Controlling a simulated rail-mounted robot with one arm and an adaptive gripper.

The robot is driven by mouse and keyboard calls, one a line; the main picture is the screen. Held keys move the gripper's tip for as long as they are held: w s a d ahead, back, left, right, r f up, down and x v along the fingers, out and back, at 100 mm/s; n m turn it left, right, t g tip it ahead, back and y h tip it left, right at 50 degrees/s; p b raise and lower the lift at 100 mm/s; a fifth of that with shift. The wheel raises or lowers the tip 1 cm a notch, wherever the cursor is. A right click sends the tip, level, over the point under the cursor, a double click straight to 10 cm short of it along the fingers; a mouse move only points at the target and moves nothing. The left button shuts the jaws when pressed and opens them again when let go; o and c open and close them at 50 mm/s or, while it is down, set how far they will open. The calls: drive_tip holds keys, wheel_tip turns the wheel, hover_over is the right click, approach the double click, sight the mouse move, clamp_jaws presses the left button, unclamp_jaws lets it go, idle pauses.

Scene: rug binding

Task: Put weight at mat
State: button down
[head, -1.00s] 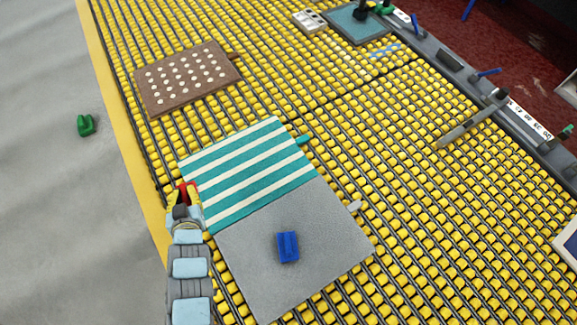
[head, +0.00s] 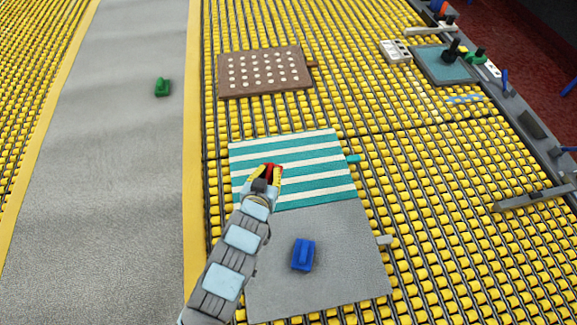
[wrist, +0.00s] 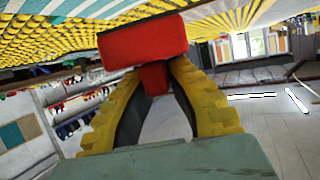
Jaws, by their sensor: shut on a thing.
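My gripper (head: 267,180) is shut on a red weight (wrist: 143,40). In the wrist view the yellow fingers pinch its narrow stem, and its wide block lies beyond the fingertips. In the head view the red weight shows over the teal-and-white striped mat (head: 318,165); I cannot tell whether it touches the mat. The grey mat (head: 345,245) adjoins the striped one at the front and bears a blue weight (head: 303,254). A brown mat with white dots (head: 222,78) lies further back. A green weight (head: 162,87) stands on the grey walkway to the left.
Yellow rollers (head: 430,190) surround the mats. The grey walkway (head: 120,170) with yellow borders is otherwise clear. At the back right, a teal panel (head: 430,68) holds dark items, beside a grey rail (head: 535,128). A grey bar (head: 530,199) lies at the right.

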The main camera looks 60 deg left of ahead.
drive_tip(key=b+x, duration=0.3)
drive_tip(key=x, duration=0.1)
drive_tip(key=f+b+x, duration=0.1)
drive_tip(key=b+x, duration=0.2)
drive_tip(key=x, duration=0.1)
drive_tip(key=d+f+b+x, duration=0.1)
drive_tip(key=b+x, duration=0.2)
drive_tip(key=x, duration=0.1)
drive_tip(key=shift+w+a+f+b, duration=0.15)
drive_tip(key=shift+w+f+b, duration=0.05)
drive_tip(key=shift+f+b, duration=0.2)
drive_tip(key=shift+w+a+f, duration=0.45)
drive_tip(key=shift+a+f, duration=0.1)
drive_tip(key=shift+f, duration=0.2)
drive_tip(key=shift+f+b, duration=0.9)
drive_tip(key=shift+f, duration=0.6)
drive_tip(key=shift+f, duration=0.1)
drive_tip(key=c, duration=1.2)
unclamp_jaws()
